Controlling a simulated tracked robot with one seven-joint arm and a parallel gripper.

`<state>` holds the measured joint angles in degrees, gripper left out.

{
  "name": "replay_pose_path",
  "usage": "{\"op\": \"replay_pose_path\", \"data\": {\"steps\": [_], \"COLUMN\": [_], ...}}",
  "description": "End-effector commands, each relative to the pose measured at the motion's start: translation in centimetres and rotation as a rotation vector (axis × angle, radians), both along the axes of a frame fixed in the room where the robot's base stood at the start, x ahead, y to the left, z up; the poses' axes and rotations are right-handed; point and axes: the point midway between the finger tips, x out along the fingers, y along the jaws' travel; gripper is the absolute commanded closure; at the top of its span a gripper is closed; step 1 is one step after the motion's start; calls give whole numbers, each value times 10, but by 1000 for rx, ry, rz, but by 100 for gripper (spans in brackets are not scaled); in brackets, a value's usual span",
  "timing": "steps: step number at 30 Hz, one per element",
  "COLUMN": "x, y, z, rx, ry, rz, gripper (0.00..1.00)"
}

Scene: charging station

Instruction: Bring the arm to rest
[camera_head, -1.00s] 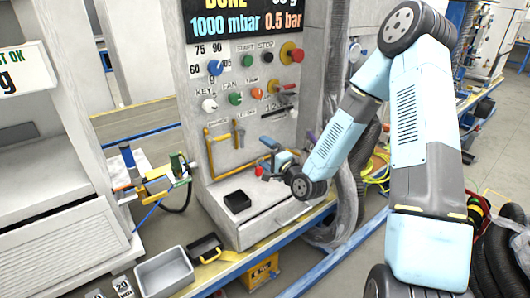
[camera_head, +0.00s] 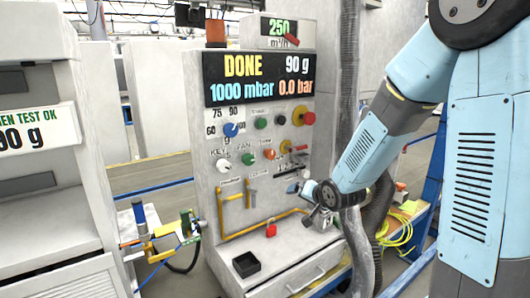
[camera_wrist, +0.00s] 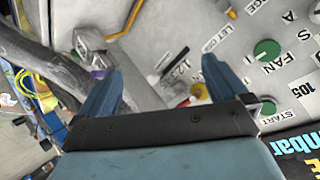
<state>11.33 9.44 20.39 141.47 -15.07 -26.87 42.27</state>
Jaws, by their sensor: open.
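My arm is light blue and grey and comes in from the right in the head view. My gripper (camera_head: 310,190) is in front of the lower right part of the charging station's panel (camera_head: 209,155). In the wrist view my gripper (camera_wrist: 155,85) shows two blue fingers spread wide apart, with nothing between them but the grey panel behind. The fingers look apart from the panel. The station's display (camera_head: 258,79) reads DONE, 90 g, 1000 mbar and 0.0 bar.
A grey hose (camera_head: 349,90) runs down close to my forearm. A small black tray (camera_head: 246,264) sits on the station's ledge. A yellow and blue fixture (camera_head: 150,240) stands left.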

Motion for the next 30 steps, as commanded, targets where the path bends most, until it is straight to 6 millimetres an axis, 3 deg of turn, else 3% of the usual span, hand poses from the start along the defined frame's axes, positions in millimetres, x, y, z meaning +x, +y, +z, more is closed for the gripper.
{"op": "replay_pose_path", "data": {"steps": [14, 23, 30], "x": [-77, -151, -221], "y": [-60, -87, -100], "z": [83, 126, 152], "rx": [-350, -466, -507], "ry": [118, 222, 307], "rz": [-24, -3, 50], "gripper": [0, 0, 0]}}
